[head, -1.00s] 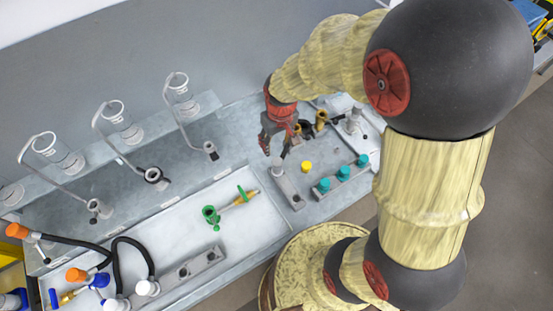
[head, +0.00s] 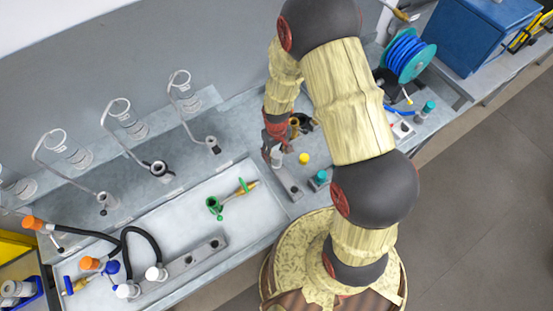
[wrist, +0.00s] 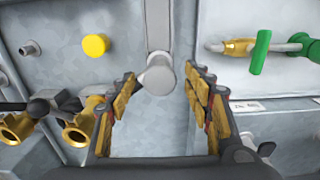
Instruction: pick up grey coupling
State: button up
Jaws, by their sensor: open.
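The grey coupling (head: 277,160) is a pale grey cylinder at the far end of a narrow grey bar (head: 288,182) in the head view. In the wrist view the coupling (wrist: 158,75) shows its round end, centred between the fingertips. My gripper (head: 271,143) is open and sits right at the coupling in the head view. In the wrist view both fingers of my gripper (wrist: 161,85) are spread, one on each side of the coupling. I see gaps beside it and cannot tell its depth between the fingers.
A yellow cap (wrist: 95,45) stands left of the coupling in the wrist view, with brass fittings (wrist: 78,132) near the left finger. A green-handled valve (head: 213,205) lies in the white tray (head: 180,222). A teal cap (head: 320,176) stands to the right.

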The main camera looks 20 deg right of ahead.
jog(key=shift+f, duration=1.15)
jog(key=shift+c, duration=1.4)
grip_shut()
jog(key=shift+w, duration=0.1)
